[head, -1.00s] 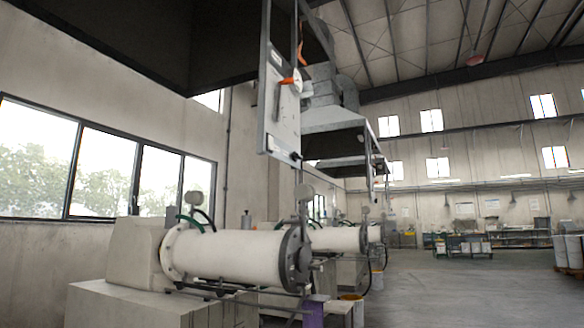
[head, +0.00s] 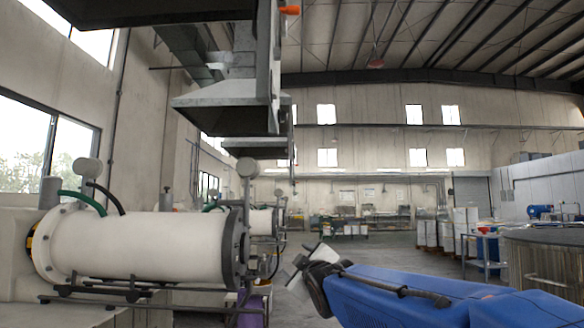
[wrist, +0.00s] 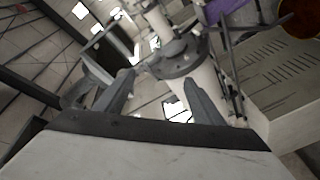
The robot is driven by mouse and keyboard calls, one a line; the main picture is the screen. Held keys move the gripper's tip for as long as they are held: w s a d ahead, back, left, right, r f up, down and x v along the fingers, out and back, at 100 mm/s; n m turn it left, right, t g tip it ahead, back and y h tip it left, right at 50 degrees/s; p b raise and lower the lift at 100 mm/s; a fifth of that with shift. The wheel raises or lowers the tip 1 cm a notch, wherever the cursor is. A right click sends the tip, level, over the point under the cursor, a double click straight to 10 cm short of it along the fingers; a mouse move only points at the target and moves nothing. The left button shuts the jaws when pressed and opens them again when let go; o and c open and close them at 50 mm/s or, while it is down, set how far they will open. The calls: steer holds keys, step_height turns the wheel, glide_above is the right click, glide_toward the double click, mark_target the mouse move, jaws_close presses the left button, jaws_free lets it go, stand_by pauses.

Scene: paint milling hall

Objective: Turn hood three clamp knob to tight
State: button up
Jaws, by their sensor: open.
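An orange knob or handle (head: 290,10) shows at the top of the head view, on the edge of the nearest hood's hanging panel (head: 268,60). I cannot read any number on the hoods or tell whether this knob is tight. Further hoods (head: 225,105) hang in a row behind. My gripper (head: 298,262) is low in the head view, at the end of my blue arm, well below and apart from the knob. In the wrist view my gripper (wrist: 158,78) has its two fingers spread with nothing between them. The knob is not identifiable there.
A white mill cylinder (head: 140,245) with a dark end flange stands at left, with another behind it. The floor (head: 385,250) down the middle is open.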

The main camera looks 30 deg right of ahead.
steer(key=w+d+r+n+t+y, duration=0.1)
steer(key=d+r+n+t, duration=0.2)
steer(key=r, duration=0.4)
steer(key=w+d+r+n+t+y, duration=0.1)
steer(key=d+r+n+t, duration=0.2)
steer(key=r, duration=0.4)
steer(key=w+d+r+n+t+y, duration=0.1)
steer(key=r+n+t, duration=0.1)
steer(key=r+n, duration=0.45)
step_height(320, 180, up, 7)
steer(key=s+d+n+y, duration=0.1)
steer(key=s+n+y, duration=0.2)
steer(key=n+y, duration=0.95)
steer(key=n+g+y, duration=1)
steer(key=n+y, duration=0.3)
steer(key=n, duration=0.3)
glide_toward(283, 116)
steer(key=w+a+r, duration=0.2)
steer(key=w+r, duration=0.2)
steer(key=r, duration=0.2)
steer(key=shift+a+r+h, duration=0.2)
steer(key=shift+a+h, duration=0.05)
steer(key=c, duration=1.1)
